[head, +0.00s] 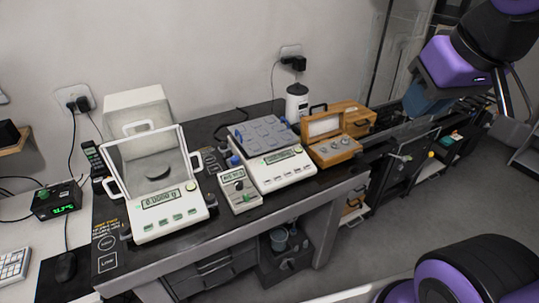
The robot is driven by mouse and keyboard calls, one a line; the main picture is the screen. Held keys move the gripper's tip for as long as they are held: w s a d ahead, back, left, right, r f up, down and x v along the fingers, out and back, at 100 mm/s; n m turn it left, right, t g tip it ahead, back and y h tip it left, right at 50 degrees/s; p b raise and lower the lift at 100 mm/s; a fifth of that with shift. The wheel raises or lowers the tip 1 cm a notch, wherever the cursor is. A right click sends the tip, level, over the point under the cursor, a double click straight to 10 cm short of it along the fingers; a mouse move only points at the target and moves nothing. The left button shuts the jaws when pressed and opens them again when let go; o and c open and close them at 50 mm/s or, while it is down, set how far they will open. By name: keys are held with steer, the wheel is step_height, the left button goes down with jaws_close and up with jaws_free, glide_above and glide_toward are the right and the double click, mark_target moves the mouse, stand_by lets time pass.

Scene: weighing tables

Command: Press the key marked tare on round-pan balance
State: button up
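The round-pan balance (155,190) is the white one at the left of the dark table. Its dark round pan (157,171) sits inside a clear draft shield (151,150) with white handles. Its display (161,199) seems to read 0.0000 g. A row of small keys (165,220) with green marks lies below the display on the front panel. The key labels are too small to read, so I cannot tell which is tare. My purple arm links show at the upper right and lower right, well away from this balance. No gripper fingers are visible.
A second white balance (292,174) with a flat blue-grey top stands to the right, with a small handheld device (240,190) between them. An open wooden weight box (333,147) and a white bottle (297,103) are beyond. A mouse (66,267) lies at left.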

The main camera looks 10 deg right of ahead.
jaws_close()
stand_by(1.4)
